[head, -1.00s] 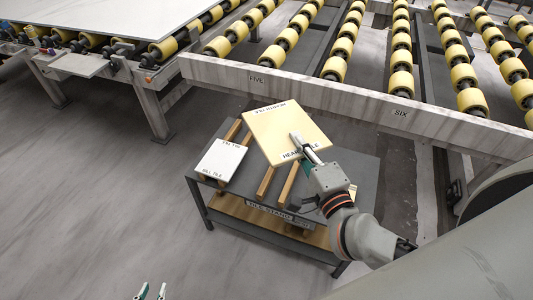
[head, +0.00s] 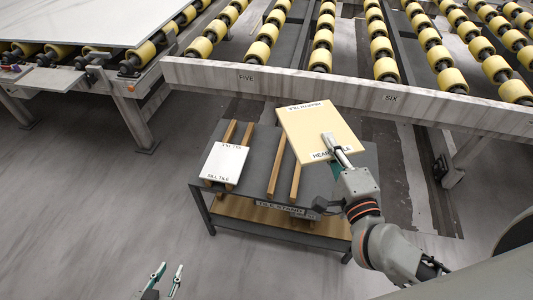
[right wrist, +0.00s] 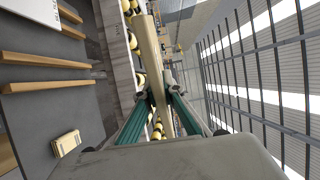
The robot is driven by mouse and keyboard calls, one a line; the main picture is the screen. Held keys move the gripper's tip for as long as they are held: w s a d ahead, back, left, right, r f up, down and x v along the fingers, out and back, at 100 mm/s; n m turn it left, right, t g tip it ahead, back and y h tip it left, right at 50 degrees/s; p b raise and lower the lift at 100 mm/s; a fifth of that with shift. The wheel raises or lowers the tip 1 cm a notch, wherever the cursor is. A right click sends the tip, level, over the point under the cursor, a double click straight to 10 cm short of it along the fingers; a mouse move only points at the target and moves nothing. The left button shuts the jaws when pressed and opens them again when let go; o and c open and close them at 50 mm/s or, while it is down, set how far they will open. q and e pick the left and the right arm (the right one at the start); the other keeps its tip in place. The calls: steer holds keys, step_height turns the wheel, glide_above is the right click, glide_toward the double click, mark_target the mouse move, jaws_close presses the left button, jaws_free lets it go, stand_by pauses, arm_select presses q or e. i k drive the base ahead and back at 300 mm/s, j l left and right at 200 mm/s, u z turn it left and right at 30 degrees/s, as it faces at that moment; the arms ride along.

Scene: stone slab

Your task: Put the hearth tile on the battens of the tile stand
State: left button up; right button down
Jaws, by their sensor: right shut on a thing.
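The hearth tile (head: 318,128) is a cream, lettered square slab. My right gripper (head: 331,146) is shut on its near edge and holds it over the right part of the tile stand (head: 255,150), a dark table with a lower wooden shelf. In the right wrist view the tile (right wrist: 148,50) shows edge-on between the fingers, apart from the battens (right wrist: 45,87). My left gripper (head: 170,272) is open and empty, low over the floor.
A white sill tile (head: 225,161) lies on another pair of battens at the stand's left. A small light block (right wrist: 66,143) lies on the stand top. A long conveyor beam (head: 320,95) with yellow rollers runs close behind the stand. Floor left of it is clear.

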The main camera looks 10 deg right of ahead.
mark_target(288, 169)
steer(key=j+z, duration=0.3)
steer(key=j, duration=0.3)
steer(key=j+z, duration=0.3)
steer(key=j, duration=0.25)
steer(key=k+j+z, duration=0.1)
steer(key=j+z, duration=0.2)
steer(key=j, duration=0.25)
